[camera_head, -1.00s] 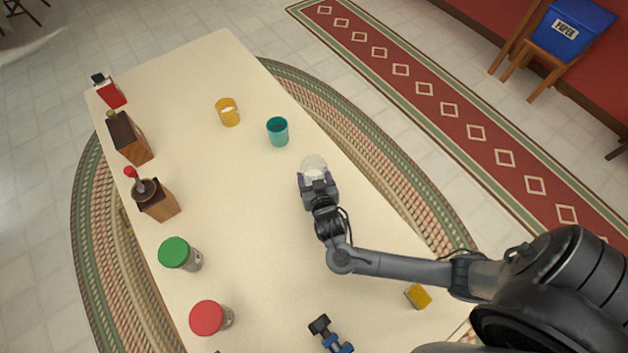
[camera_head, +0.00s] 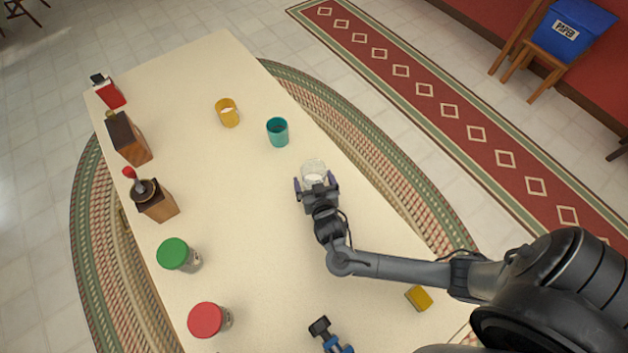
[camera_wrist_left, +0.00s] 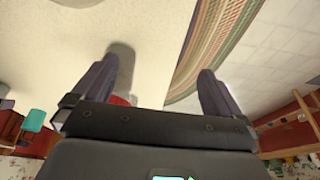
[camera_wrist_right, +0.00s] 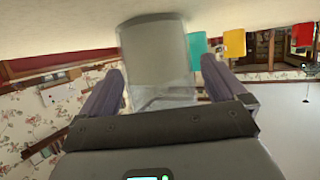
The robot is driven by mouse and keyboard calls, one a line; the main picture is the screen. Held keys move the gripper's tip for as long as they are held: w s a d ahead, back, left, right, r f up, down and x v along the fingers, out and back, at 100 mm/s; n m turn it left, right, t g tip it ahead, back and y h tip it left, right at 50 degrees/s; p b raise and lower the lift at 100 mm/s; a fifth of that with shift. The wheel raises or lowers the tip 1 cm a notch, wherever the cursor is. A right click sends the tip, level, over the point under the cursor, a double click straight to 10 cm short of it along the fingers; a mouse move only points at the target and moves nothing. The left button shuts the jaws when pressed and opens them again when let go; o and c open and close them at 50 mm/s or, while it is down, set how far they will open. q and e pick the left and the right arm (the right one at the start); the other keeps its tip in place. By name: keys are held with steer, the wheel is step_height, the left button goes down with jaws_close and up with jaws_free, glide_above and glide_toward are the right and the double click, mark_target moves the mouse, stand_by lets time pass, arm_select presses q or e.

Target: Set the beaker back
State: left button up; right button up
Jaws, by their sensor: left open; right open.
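The clear glass beaker (camera_head: 314,171) stands on the cream table, just beyond my right gripper (camera_head: 316,184) in the head view. In the right wrist view the beaker (camera_wrist_right: 158,58) shows large and see-through between the two fingers of my right gripper (camera_wrist_right: 160,88). The fingers are spread, with gaps between them and the glass.
A teal cup (camera_head: 278,132) and a yellow mug (camera_head: 228,112) stand beyond the beaker. Jars with green (camera_head: 173,253) and red (camera_head: 205,319) lids, grinders (camera_head: 156,200) and a red bottle (camera_head: 111,93) line the left edge. A yellow block (camera_head: 418,298) lies near the right edge. The table's middle is clear.

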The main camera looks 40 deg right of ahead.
steer(key=shift+r, duration=0.2)
steer(key=shift+s+a+r, duration=0.15)
steer(key=shift+s+a, duration=0.1)
steer(key=shift+s, duration=0.1)
steer(key=s+a+r+n+g+y+p, duration=0.1)
steer(key=s+a+r+n+g+y, duration=0.15)
steer(key=s+a, duration=0.25)
steer(key=s+a+r+n+g+y+p, duration=0.1)
steer(key=s+a+r+g+y, duration=0.1)
steer(key=s+a+r+y, duration=0.25)
steer(key=s+d+r+n+g, duration=0.1)
steer(key=s+d+n+g, duration=0.1)
steer(key=s, duration=0.7)
steer(key=shift+s+d+r+n+g, duration=0.2)
steer(key=shift+r+n+g, duration=0.2)
steer(key=shift+n+g, duration=0.6)
steer(key=shift+r+p, duration=0.15)
steer(key=shift+p, duration=0.2)
